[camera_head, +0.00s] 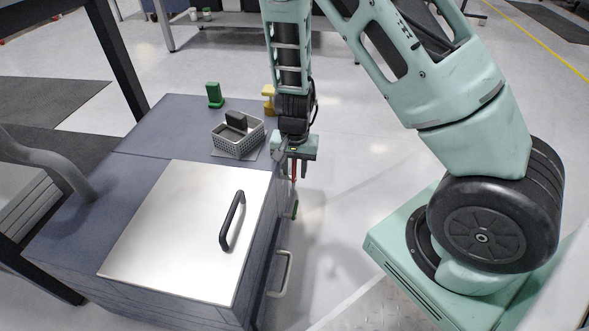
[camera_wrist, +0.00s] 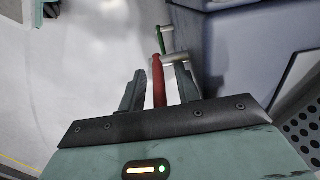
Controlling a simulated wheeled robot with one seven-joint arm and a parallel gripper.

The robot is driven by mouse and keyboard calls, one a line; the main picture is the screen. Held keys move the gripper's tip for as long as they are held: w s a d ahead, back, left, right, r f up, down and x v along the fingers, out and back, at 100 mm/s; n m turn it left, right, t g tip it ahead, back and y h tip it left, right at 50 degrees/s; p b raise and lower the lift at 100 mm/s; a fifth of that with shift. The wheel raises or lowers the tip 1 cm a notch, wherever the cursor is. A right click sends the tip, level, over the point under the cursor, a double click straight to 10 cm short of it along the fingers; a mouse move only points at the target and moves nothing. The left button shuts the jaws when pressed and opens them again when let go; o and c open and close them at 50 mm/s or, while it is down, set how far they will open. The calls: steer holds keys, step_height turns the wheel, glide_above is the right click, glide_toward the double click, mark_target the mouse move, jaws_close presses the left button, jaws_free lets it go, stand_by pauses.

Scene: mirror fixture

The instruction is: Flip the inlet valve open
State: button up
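A red valve handle (camera_wrist: 158,80) shows in the wrist view, between the two fingers of my gripper (camera_wrist: 161,70), with a gap to each side. A short metal stub joins it to the cabinet side. A green handle (camera_wrist: 160,40) shows just beyond it. In the head view, my gripper (camera_head: 291,164) points down beside the cabinet's right side. The red handle (camera_head: 294,171) is a thin strip there, and the green handle (camera_head: 295,209) is lower down. Which handle is the inlet valve is not marked. My gripper is open.
The cabinet (camera_head: 140,150) has a metal lid (camera_head: 185,230) with a black handle (camera_head: 232,220). A perforated basket (camera_head: 238,138) holds a dark block. A green piece (camera_head: 214,95) and a yellow piece (camera_head: 268,97) stand behind. A bar handle (camera_head: 281,274) juts from the side.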

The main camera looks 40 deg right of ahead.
jaws_close()
steer(key=shift+s+a+r+t+h, duration=0.1)
steer(key=shift+s+a+t+h, duration=0.1)
steer(key=shift+t+h, duration=0.35)
steer(key=shift+s+a+t+h, duration=0.1)
steer(key=shift+a+t+h, duration=0.05)
steer(key=shift+t+h, duration=0.4)
jaws_free()
